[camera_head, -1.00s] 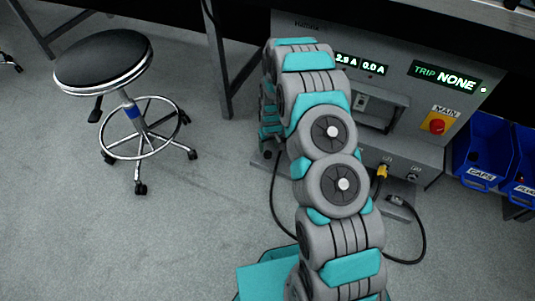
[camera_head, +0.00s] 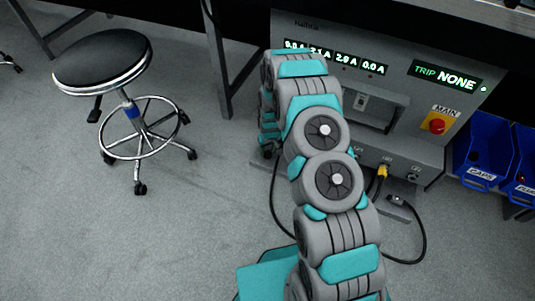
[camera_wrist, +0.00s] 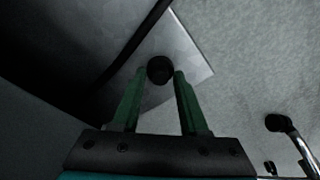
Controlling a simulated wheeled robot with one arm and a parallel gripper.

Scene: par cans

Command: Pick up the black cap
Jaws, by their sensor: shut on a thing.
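The black cap (camera_wrist: 160,69) is a small dark round thing in the wrist view, between the tips of the green fingers. My gripper (camera_wrist: 161,74) is shut on it, one finger on each side. A light grey plate or ledge (camera_wrist: 190,62) shows behind and below the cap. I cannot tell whether the cap touches it. In the head view my arm hides the gripper and the cap.
A grey power unit (camera_head: 405,115) with lit displays and a red MAIN switch (camera_head: 437,127) stands beyond my arm. Blue bins (camera_head: 480,152) are at right. A stool (camera_head: 103,60) stands left on open floor.

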